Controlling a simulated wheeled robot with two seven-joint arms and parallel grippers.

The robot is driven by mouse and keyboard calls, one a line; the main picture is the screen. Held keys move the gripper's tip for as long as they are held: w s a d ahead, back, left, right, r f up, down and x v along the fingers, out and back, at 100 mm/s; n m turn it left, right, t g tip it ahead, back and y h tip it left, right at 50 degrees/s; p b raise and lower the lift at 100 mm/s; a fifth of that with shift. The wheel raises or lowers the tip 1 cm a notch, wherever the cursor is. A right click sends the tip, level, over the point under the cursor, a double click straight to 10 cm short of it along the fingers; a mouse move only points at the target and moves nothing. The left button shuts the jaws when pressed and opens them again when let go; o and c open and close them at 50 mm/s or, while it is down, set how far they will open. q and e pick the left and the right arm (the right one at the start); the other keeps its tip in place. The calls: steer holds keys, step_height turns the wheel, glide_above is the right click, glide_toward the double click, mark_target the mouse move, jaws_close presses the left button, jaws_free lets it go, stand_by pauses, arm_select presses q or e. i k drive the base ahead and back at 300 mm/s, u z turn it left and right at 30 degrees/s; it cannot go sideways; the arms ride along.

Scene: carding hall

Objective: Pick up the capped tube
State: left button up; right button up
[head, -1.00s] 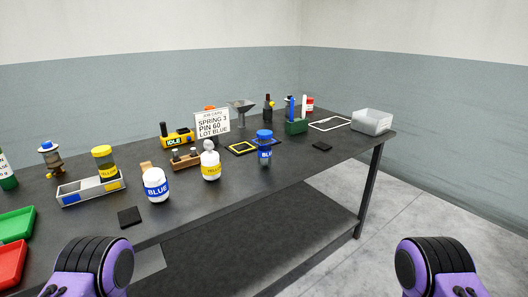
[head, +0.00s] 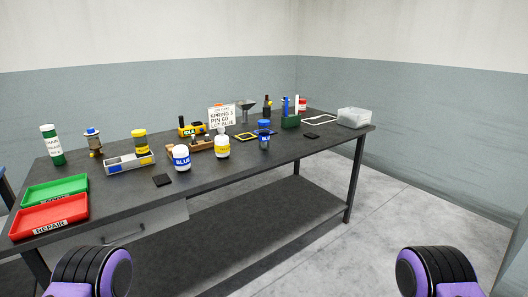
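A clear tube with a blue cap and a blue label (head: 264,136) stands upright on the dark table, right of the middle of the row. I cannot tell which of the two is meant. Neither of my grippers is in view; only purple and black parts of my arms show at the bottom corners, well short of the table.
A white BLUE bottle (head: 181,158) and a yellow-labelled bottle (head: 222,147) stand near the blue-capped tube. A green tray (head: 55,191) and a red tray (head: 50,215) lie left. A translucent bin (head: 354,118) sits at the right end.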

mark_target(264, 135)
steer(key=u, duration=1.8)
steer(key=k, duration=0.1)
steer(key=z, duration=3.3)
steer(key=i, duration=1.6)
steer(key=u, duration=0.9)
steer(key=i, duration=0.7)
steer(key=u, duration=0.7)
